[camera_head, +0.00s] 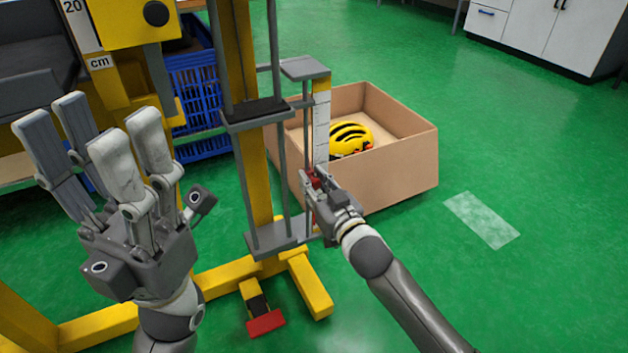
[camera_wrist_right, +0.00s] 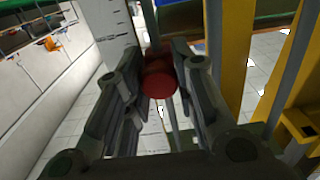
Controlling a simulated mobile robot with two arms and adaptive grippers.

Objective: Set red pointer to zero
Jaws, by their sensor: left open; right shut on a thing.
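The red pointer (camera_wrist_right: 160,78) sits between the fingers of my right gripper (camera_wrist_right: 157,90) in the right wrist view. My right gripper is shut on it. In the head view the right gripper (camera_head: 316,182) is at the lower part of the white scale (camera_head: 321,125), and only a bit of red (camera_head: 314,177) shows at its fingertips. The scale also shows in the right wrist view (camera_wrist_right: 110,30); its markings are too small to read, so I cannot tell the pointer's value. My left gripper (camera_head: 95,140) is open and empty, raised at the left, with its fingers pointing up.
The drop tower's yellow column (camera_head: 246,150) and grey rods stand beside the scale. Behind is a cardboard box (camera_head: 400,175) with a yellow helmet (camera_head: 350,139). A blue crate (camera_head: 195,95) stands behind the tower. A red pedal (camera_head: 265,323) is at its foot.

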